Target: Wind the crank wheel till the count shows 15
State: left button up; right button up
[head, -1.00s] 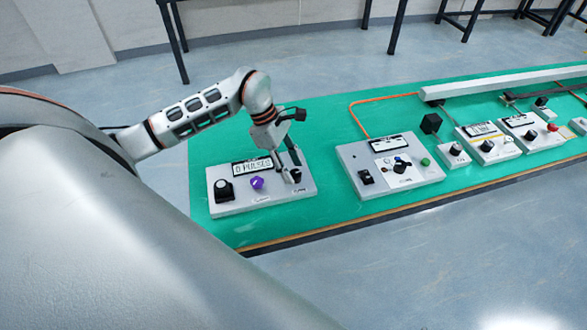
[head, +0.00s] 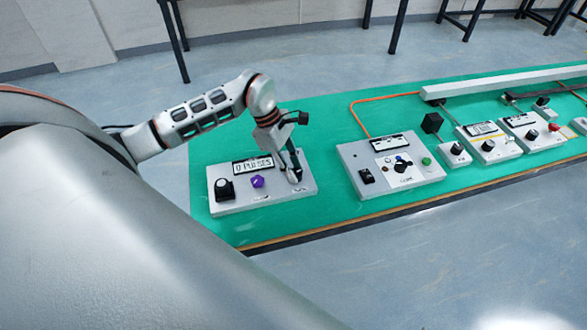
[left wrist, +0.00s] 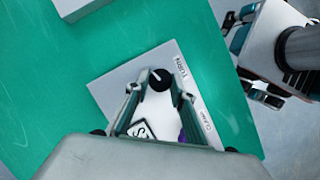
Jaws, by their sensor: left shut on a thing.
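The grey counter box (head: 240,202) lies at the left end of the green mat. Its display (head: 252,165) appears to read 0 PULSES, though the digits are small. The crank wheel is a small black knob with a white mark (left wrist: 160,79), beside a label reading TURN (left wrist: 181,66). My left gripper (head: 294,180) reaches down onto the right end of the box and is shut on this knob. In the left wrist view the fingers stand on both sides of it. In the head view the fingers mostly hide the knob.
A purple knob (head: 257,181) and a black knob (head: 223,190) sit on the same box, left of the gripper. A second control box (head: 415,175) stands to the right across a green gap. More small boxes and a grey rail (head: 480,88) lie farther right.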

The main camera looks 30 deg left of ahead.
pick_arm(q)
jog(key=shift+w+a+m+g+b, duration=0.15)
jog(key=shift+m+g+b, duration=0.15)
jog(key=shift+m+b, duration=0.45)
jog(key=m+g+b, duration=0.1)
jog(key=m, duration=0.2)
jog(key=shift+w+m, duration=0.1)
jog(key=shift+m, duration=0.25)
jog(key=shift+d+m+g+y, duration=0.25)
jog(key=shift+m+g, duration=0.35)
jog(key=shift+m, duration=0.6)
jog(key=shift+m+g+y+b, duration=0.25)
jog(key=shift+m+g+b, duration=0.15)
jog(key=shift+m, duration=0.8)
jog(key=o, duration=1.1)
